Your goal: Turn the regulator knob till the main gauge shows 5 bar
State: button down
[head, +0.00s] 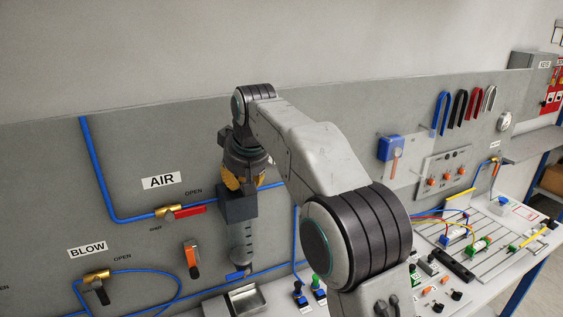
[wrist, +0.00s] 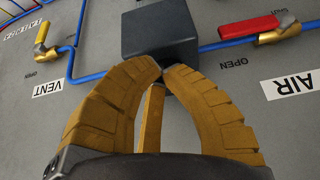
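The dark grey block of the regulator (head: 238,205) is on the wall panel in the blue air line; it also shows in the wrist view (wrist: 160,35). Its knob is not visible; my fingers cover that end of the block. My gripper (head: 243,186) points down at the block from above. In the wrist view its yellow fingers (wrist: 165,70) curve together at the block's edge, with a third finger behind. I cannot tell whether they grip the knob. A small round white dial (head: 505,122) is at the far right; its reading is too small, and I cannot tell whether it is the main gauge.
A red-handled AIR valve (head: 185,211) is left of the regulator. Below are a BLOW valve (head: 95,283), an orange lever (head: 192,258) and a metal tray (head: 246,301). A bench with cables and switches (head: 480,240) fills the right. The wall above is clear.

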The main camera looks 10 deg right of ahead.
jog(key=shift+s+d+f, duration=0.1)
jog(key=shift+s+f, duration=0.05)
jog(key=shift+s, duration=0.05)
jog(key=shift+r, duration=3.1)
jog(key=c, duration=2)
grip_release()
grip_shut()
jog(key=shift+s+a+f, duration=0.15)
jog(key=shift+a+f, duration=0.05)
jog(key=shift+f, duration=1.3)
jog(key=shift+s+a+f, duration=0.1)
jog(key=shift+a+f, duration=0.05)
jog(key=shift+f, duration=1.3)
jog(key=shift+w, duration=0.5)
jog(key=shift+d+f, duration=0.1)
jog(key=shift+d, duration=0.05)
